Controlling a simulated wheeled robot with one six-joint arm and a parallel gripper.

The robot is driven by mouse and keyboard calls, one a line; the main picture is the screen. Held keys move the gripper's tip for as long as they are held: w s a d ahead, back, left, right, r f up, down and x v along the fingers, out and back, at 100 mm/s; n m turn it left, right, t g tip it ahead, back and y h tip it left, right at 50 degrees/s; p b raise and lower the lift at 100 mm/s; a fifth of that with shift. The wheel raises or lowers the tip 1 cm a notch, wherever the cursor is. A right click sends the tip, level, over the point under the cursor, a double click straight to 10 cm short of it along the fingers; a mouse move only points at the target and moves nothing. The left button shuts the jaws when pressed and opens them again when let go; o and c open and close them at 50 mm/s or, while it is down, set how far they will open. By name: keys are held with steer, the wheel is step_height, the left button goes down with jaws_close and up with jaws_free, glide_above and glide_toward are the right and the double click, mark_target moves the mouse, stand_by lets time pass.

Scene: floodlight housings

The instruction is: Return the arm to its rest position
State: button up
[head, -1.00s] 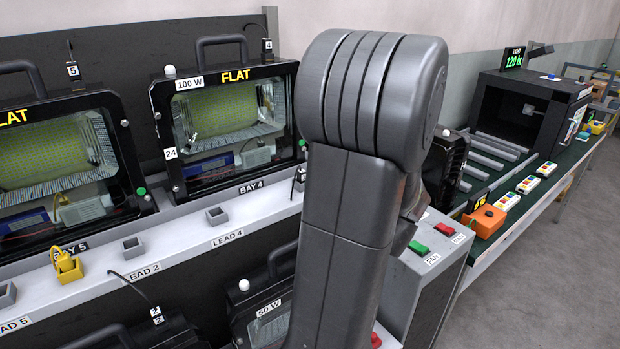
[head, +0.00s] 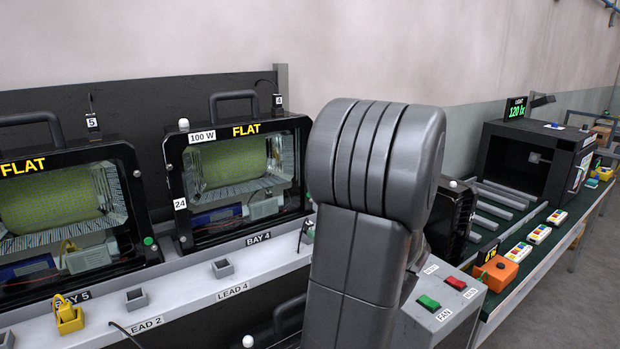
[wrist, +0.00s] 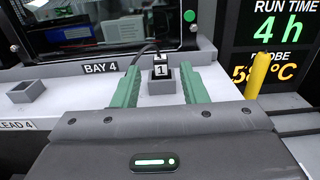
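My arm (head: 375,200) stands bent in the middle of the head view, its rounded grey joint uppermost. My gripper is hidden behind the arm there. In the wrist view my gripper (wrist: 160,68) has its two green fingers apart, with nothing held between them. Beyond the gap, a small grey socket (wrist: 161,85) on the white ledge holds a plug tagged 1 (wrist: 160,66). I cannot tell how far the fingertips are from it.
The floodlight housing at bay 4 (head: 183,160) and another housing (head: 140,200) stand behind the white ledge (head: 195,282). A grey switch box (head: 425,325) is close right of my arm. Further right are a green bench (head: 540,235) and a black chamber (head: 500,155).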

steer(key=x, duration=0.8)
steer(key=shift+a+p, duration=0.1)
steer(key=shift+p, duration=0.3)
steer(key=shift+r, duration=1)
